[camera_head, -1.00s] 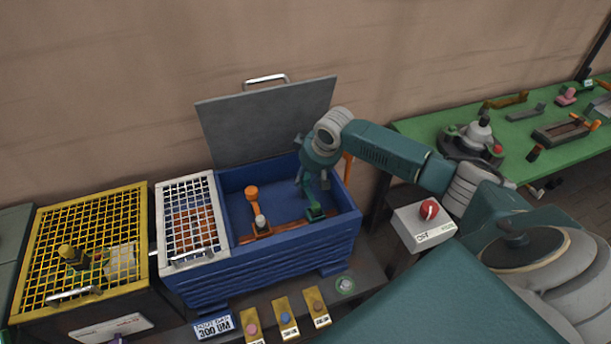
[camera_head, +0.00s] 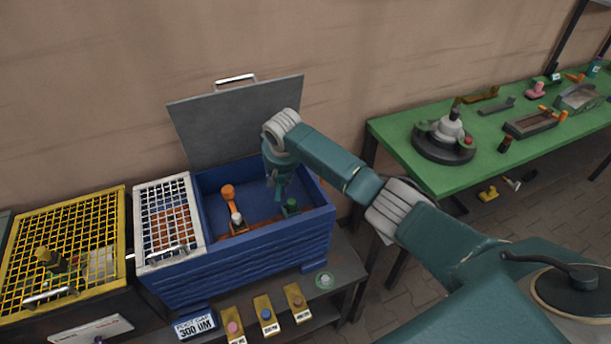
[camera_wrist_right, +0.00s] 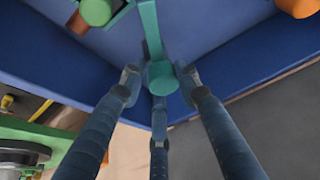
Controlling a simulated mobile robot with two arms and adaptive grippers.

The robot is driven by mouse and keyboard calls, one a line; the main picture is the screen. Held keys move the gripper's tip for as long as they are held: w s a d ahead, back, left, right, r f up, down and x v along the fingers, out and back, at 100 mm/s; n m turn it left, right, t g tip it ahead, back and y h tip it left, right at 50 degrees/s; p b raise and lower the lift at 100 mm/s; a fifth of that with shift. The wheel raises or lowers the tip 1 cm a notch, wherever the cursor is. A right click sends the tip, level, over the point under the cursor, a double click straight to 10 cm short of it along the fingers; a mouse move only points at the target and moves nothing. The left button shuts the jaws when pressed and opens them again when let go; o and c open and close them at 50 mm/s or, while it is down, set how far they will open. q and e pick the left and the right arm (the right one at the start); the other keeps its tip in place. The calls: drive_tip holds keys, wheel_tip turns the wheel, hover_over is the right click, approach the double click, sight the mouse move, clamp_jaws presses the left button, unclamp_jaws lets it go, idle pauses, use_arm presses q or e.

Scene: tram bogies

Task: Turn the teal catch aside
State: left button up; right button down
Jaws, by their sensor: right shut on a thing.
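The teal catch (camera_wrist_right: 162,77) is a lever with a round end, seen in the right wrist view. Its arm runs up to the top edge of that view. The fingers of my right gripper (camera_wrist_right: 160,85) close around the round end. In the head view my right gripper (camera_head: 278,185) reaches down into the blue box (camera_head: 240,255), beside a green fitting (camera_head: 291,207). The gripper and arm mostly hide the catch there. My left gripper is not in view.
An orange lever (camera_head: 228,192) stands to the left inside the box. The box's grey lid (camera_head: 235,120) is raised behind. A white grid (camera_head: 168,215) and a yellow grid (camera_head: 65,240) lie left. A green bench (camera_head: 400,140) is at right.

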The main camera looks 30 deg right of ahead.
drive_tip(key=shift+w+a+r+m+h+p, duration=0.35)
drive_tip(key=shift+r+m, duration=0.1)
drive_tip(key=shift+m, duration=0.95)
drive_tip(key=shift+f+m+g+h, duration=0.1)
drive_tip(key=shift+m+g+h, duration=0.35)
drive_tip(key=shift+m, duration=0.65)
use_arm(q)
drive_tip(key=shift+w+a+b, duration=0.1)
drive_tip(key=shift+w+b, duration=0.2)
drive_tip(key=shift+b, duration=0.2)
use_arm(e)
drive_tip(key=shift+w+m+h, duration=0.1)
drive_tip(key=shift+m+h, duration=0.3)
drive_tip(key=shift+m, duration=0.5)
drive_tip(key=c, duration=1.4)
unclamp_jaws()
drive_tip(key=shift+o, duration=0.2)
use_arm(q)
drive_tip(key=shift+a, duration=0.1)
use_arm(e)
drive_tip(key=shift+f, duration=0.2)
drive_tip(key=shift+r, duration=0.1)
